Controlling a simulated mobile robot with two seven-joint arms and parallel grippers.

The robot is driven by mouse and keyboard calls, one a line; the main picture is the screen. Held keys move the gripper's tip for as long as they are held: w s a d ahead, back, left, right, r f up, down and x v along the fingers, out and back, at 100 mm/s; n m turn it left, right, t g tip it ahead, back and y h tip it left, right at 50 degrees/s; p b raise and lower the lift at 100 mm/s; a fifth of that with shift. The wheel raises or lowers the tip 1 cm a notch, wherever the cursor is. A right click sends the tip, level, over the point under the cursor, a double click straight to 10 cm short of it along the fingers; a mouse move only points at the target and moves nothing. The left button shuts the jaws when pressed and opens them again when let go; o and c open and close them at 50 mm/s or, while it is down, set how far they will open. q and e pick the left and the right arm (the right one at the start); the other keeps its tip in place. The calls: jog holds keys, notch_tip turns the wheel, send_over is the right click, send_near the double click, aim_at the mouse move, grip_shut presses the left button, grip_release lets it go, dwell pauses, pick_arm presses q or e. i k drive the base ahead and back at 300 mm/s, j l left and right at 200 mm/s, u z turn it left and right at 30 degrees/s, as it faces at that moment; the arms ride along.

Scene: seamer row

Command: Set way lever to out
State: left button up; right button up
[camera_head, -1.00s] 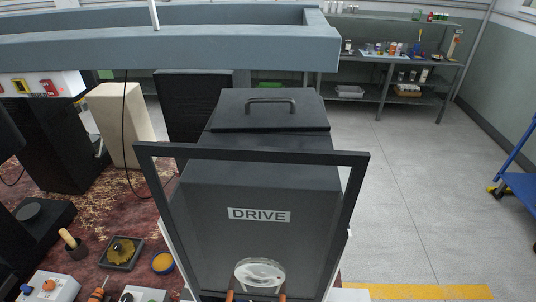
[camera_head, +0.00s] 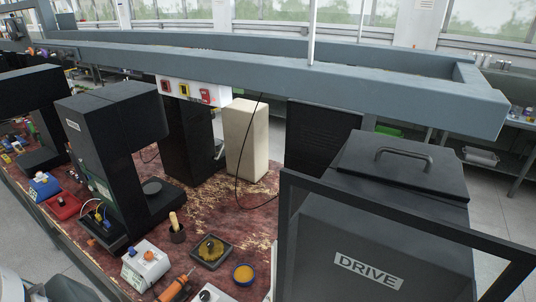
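No part that I can surely call the way lever shows. A dark grey machine housing labelled DRIVE (camera_head: 368,271) stands at the right, with a handled lid (camera_head: 402,168) on top and a dark frame (camera_head: 400,213) in front of it. A white control box with an orange knob (camera_head: 146,265) sits on the worn red bench. Beside it lies an orange-handled item (camera_head: 176,287); a second white box (camera_head: 208,294) is cut off by the lower edge. Neither gripper is in view.
A long blue-grey overhead beam (camera_head: 270,65) crosses the view. Black seamer-like machines (camera_head: 110,110) stand on the red bench (camera_head: 225,205) at left. A white switch panel (camera_head: 194,91) hangs under the beam. A cream block (camera_head: 247,140) and a yellow-topped tin (camera_head: 243,274) are also there.

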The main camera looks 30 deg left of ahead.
aim_at(132, 252)
jog(key=u, duration=1.9)
